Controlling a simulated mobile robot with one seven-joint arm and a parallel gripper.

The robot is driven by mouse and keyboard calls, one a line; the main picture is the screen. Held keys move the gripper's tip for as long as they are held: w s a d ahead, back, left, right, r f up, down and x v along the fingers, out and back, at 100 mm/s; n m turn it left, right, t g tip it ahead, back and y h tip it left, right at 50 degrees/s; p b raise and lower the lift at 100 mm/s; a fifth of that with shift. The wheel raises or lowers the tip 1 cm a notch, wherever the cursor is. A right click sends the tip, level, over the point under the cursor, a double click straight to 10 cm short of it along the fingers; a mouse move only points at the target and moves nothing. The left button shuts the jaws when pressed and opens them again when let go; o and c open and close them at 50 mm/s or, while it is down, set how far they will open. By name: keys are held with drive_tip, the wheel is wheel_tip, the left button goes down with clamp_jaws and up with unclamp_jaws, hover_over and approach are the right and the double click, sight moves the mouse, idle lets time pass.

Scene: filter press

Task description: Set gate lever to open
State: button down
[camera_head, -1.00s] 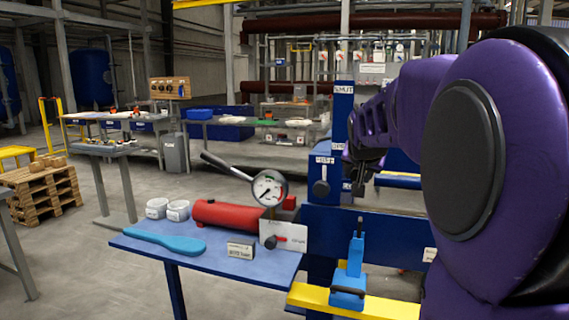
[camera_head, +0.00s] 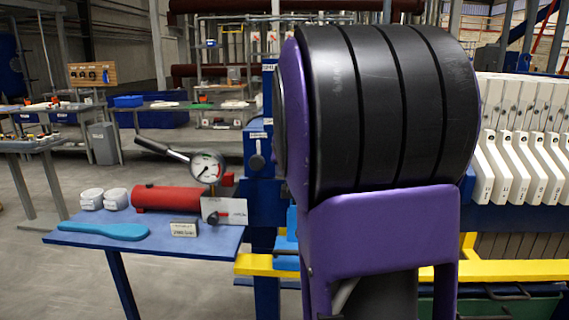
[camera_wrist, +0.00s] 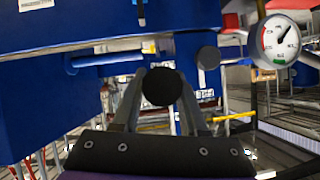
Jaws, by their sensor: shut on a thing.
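In the wrist view my gripper (camera_wrist: 160,98) has its two grey fingers on either side of a dark round knob (camera_wrist: 161,87) and is shut on it. The knob appears to be the end of the gate lever; its shaft is hidden behind it. In the head view my own purple and black arm hides the gripper and the held knob. A blue post (camera_head: 269,100) with a partly hidden white label stands just left of the arm.
A yellow rail (camera_head: 515,270) and white filter plates (camera_head: 525,165) lie right of my arm.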

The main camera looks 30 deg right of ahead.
drive_tip(key=shift+s+f, duration=0.1)
drive_tip(key=shift+f, duration=0.35)
drive_tip(key=shift+c, duration=2.2)
unclamp_jaws()
drive_tip(key=shift+r, duration=0.15)
drive_tip(key=shift+r, duration=0.1)
